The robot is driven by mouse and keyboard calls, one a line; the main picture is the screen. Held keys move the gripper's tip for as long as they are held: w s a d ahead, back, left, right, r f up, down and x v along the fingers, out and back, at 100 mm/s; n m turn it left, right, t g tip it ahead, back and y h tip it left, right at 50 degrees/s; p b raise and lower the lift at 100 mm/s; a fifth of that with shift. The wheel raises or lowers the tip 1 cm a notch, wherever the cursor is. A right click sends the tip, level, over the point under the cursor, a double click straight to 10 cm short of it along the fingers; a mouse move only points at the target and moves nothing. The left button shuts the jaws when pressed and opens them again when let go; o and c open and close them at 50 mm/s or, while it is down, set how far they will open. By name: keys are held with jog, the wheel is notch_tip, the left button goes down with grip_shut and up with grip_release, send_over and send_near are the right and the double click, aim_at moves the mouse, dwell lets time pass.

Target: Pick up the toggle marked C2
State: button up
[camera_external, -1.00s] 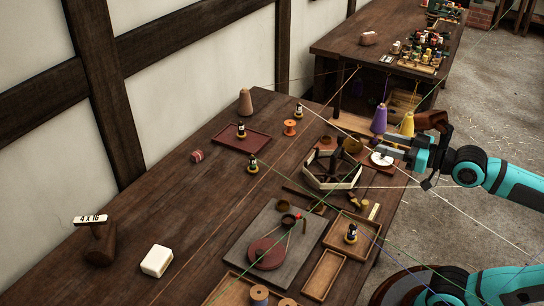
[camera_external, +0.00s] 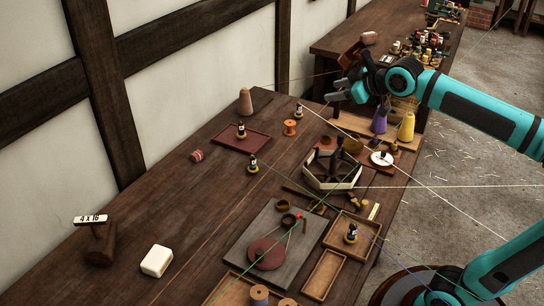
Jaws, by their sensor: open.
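One toggle (camera_external: 241,131) stands on the dark red tray (camera_external: 222,142). A second toggle (camera_external: 299,111) stands behind it to the right. A third toggle (camera_external: 253,165) stands in front of the tray. A fourth toggle (camera_external: 351,235) is in a wooden tray (camera_external: 367,226) at the right. My gripper (camera_external: 338,92) is open and empty, raised near the bench's far end, apart from every toggle.
An orange spool (camera_external: 290,127) and a tan cone (camera_external: 246,101) stand near the far toggles. A hexagonal frame (camera_external: 318,182) and a grey board (camera_external: 292,257) fill the right side. Thin strings cross above the bench. The left middle of the bench is mostly clear.

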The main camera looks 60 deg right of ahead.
jog(key=w+d+g, duration=0.3)
jog(key=w+d, duration=0.4)
jog(key=w, duration=0.3)
jog(key=n+g+y, duration=0.2)
jog(key=n+g, duration=0.1)
jog(key=g, duration=0.6)
send_over(299, 104)
notch_tip(299, 104, down, 17)
notch_tip(299, 104, down, 12)
jog(key=shift+w+a+r, duration=0.1)
jog(key=shift+r, duration=0.05)
jog(key=shift+d+f, duration=0.2)
jog(key=shift+f, duration=2.4)
grip_shut()
